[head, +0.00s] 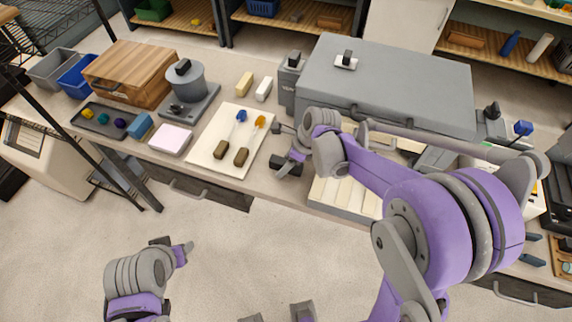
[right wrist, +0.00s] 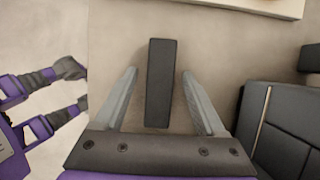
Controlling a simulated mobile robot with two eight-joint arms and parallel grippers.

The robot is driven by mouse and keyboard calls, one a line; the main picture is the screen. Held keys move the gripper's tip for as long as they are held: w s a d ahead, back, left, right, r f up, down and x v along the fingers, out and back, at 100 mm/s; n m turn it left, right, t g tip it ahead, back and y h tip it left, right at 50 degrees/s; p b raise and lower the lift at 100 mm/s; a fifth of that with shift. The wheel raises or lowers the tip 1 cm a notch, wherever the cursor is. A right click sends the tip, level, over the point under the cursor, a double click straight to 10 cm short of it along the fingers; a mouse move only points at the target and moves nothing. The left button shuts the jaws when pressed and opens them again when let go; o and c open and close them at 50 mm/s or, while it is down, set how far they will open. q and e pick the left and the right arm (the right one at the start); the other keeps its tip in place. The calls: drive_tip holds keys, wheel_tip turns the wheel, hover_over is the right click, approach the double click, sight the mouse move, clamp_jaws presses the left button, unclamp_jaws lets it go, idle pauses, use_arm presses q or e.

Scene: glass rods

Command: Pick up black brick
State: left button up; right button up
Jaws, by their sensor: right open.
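The black brick (right wrist: 160,83) is a long dark block in the right wrist view. It lies on the table surface, lengthwise between the fingers. My right gripper (right wrist: 158,85) is open, with one pale finger on each side of the brick and a gap on both sides. In the head view my right gripper (head: 287,150) is over the table's front part, right of the white board. I cannot clearly separate the brick from the dark gripper parts there. My left gripper (head: 183,249) is low over the floor, away from the table; its jaw opening is unclear.
The white board (head: 203,155) with two brown-handled brushes lies left of my right gripper. A dark segmented object (right wrist: 290,130) is close on the right in the wrist view. A large grey case (head: 420,85) stands behind. The table edge is close on the left in the wrist view.

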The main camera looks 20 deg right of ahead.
drive_tip(key=shift+f, duration=0.2)
clamp_jaws()
idle(0.3)
drive_tip(key=shift+r, duration=0.15)
